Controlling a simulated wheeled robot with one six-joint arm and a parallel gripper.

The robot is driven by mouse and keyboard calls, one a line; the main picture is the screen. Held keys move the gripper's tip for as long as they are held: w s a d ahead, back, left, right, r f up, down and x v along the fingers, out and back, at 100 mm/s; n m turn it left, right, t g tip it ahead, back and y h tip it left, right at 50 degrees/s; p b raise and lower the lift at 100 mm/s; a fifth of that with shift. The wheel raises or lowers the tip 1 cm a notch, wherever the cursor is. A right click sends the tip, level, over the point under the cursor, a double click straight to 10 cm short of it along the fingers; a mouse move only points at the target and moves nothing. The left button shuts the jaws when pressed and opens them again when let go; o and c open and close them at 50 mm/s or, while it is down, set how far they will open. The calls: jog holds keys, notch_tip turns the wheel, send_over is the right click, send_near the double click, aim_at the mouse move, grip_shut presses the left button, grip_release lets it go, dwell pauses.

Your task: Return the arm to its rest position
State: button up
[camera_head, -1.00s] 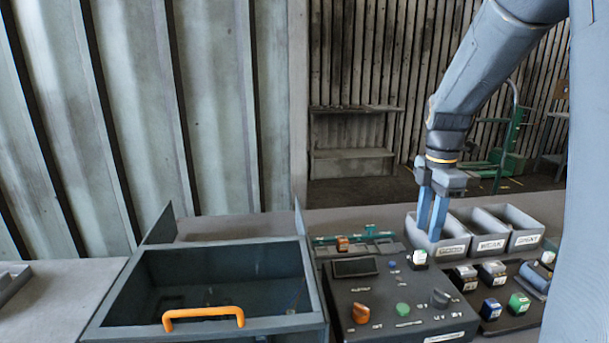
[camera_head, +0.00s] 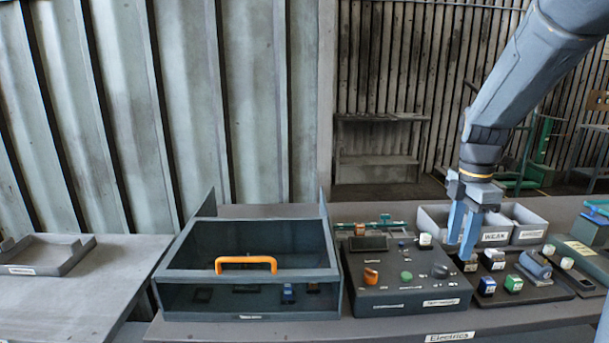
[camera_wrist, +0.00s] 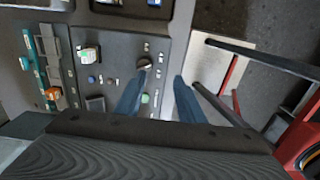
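My gripper (camera_head: 462,245) hangs from my arm at the right of the head view, pointing down. Its two blue fingers are apart with nothing between them. In the head view the fingers overlap the left grey bin and end near the right side of the control box (camera_head: 405,290). In the wrist view the fingers (camera_wrist: 158,95) also stand apart and empty, with the control box (camera_wrist: 115,50) beneath them and its green button near one fingertip. I cannot tell how high the fingertips are above the surface.
Grey labelled bins (camera_head: 497,237) stand behind the gripper. Small coloured blocks (camera_head: 487,286) sit on a dark panel right of the control box.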

jog(key=s+a+f+m, duration=0.4)
jog(key=s+a+m, duration=0.3)
jog(key=m, duration=0.2)
jog(key=s+a+f+m+t, duration=0.1)
jog(key=s+a+f+m, duration=0.4)
jog(key=s+a+m, duration=0.2)
jog(key=shift+s+a+f+m, duration=0.3)
jog(key=shift+a+m, duration=0.3)
jog(key=shift+m, duration=0.5)
jog(key=shift+c, duration=0.5)
